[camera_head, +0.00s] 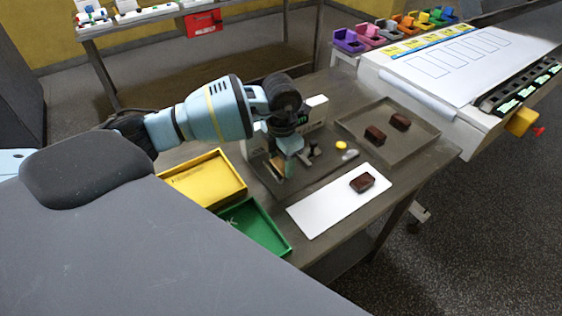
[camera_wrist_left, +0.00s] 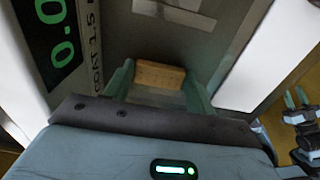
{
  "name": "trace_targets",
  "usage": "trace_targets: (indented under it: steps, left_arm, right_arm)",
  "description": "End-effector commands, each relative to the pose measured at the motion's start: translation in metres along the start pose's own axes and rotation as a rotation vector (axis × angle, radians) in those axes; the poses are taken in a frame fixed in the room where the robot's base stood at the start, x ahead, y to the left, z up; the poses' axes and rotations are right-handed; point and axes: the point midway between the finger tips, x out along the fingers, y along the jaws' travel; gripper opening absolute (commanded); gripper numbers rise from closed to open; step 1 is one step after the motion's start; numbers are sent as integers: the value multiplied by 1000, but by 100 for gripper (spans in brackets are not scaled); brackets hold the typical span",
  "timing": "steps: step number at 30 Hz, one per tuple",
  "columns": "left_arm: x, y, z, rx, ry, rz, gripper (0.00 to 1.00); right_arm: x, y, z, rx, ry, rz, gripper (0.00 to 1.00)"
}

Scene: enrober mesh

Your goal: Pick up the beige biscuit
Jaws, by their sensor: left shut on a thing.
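The beige biscuit (camera_wrist_left: 160,75) is a small tan block between the two teal fingers of my left gripper (camera_wrist_left: 158,90) in the left wrist view. The fingers are shut on it from both sides. In the head view my left gripper (camera_head: 281,163) points down over the dark work surface, beside the device with a green display (camera_head: 303,115). The biscuit is mostly hidden there by the fingers. In the left wrist view, teal prongs at the right edge look like my right gripper (camera_wrist_left: 297,98); they are too small to tell open from shut.
A yellow tray (camera_head: 225,180) and a green tray (camera_head: 268,232) stand left of the work surface. A white board (camera_head: 312,218) with a dark brown block (camera_head: 362,182) lies in front. A grey tray (camera_head: 425,133) holds two brown blocks.

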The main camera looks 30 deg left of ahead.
Motion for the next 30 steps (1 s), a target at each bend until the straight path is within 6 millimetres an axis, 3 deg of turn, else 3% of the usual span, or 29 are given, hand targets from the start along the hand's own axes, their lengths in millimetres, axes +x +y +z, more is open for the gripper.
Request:
trace_targets:
  steps: [9,21,30]
  left_arm:
    - [-33,-4,1,4,-2,-1,43]
    - [-40,-103,20,7,0,-3,43]
    - [-45,-148,29,3,0,-1,43]
  right_arm:
    - [1,-1,6,3,-11,-2,36]
    - [3,-6,19,20,-33,-5,36]
    - [4,-7,25,22,-44,-7,36]
